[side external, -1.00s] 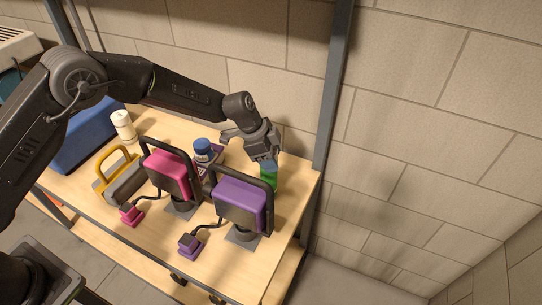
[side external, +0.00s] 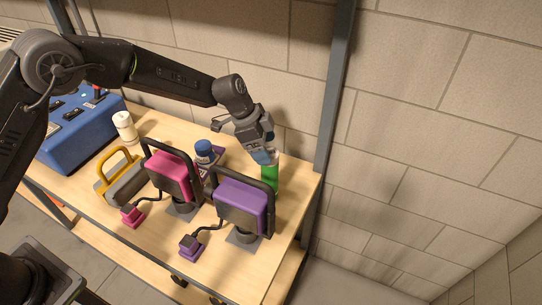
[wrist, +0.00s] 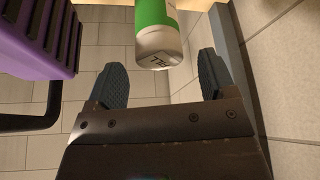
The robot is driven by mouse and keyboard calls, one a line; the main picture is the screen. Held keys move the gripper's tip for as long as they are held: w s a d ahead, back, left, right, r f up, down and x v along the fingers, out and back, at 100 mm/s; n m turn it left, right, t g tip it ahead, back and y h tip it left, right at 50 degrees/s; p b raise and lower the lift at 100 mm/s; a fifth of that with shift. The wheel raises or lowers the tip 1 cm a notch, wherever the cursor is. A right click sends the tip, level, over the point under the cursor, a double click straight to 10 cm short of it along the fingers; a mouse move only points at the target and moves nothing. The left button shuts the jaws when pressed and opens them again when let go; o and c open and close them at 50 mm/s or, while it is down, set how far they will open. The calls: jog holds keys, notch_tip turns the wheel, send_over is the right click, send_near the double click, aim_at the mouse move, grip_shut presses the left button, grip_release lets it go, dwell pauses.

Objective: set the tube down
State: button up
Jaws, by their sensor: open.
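The tube, green with a pale end (side external: 270,172), stands upright on the wooden bench near its back right, behind the purple unit. In the wrist view the tube (wrist: 157,34) is at the top, its pale end facing the camera. My gripper (side external: 265,157) is directly over the tube's top in the side view. In the wrist view my gripper (wrist: 160,72) is open, with the two fingers apart and a gap between them and the tube's end. The tube's base is partly hidden by the purple unit.
A purple unit (side external: 240,203) and a pink unit (side external: 172,176) with black frames and cords stand in front. A grey post (side external: 334,90) rises close behind the tube.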

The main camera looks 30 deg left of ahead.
jog(key=s+a+r+n+t+y, duration=0.1)
jog(key=s+a+r+n, duration=0.1)
jog(key=s+a+r, duration=0.4)
jog(key=s+a+r+n, duration=0.2)
jog(key=s+r, duration=0.2)
jog(key=r, duration=0.4)
jog(key=s+a+r+n+t+y, duration=0.1)
jog(key=s+a+r+n, duration=0.15)
jog(key=s+r, duration=0.35)
jog(key=s+a+n+t+y, duration=0.1)
jog(key=s+a+n, duration=0.3)
jog(key=s, duration=0.4)
jog(key=s+a+n+t+y, duration=0.1)
jog(key=s+a+n, duration=0.2)
jog(key=s, duration=0.6)
jog(key=shift+s+a+r+n+y, duration=0.15)
jog(key=shift+a+r+n+y, duration=0.15)
jog(key=shift+a+r+n, duration=0.15)
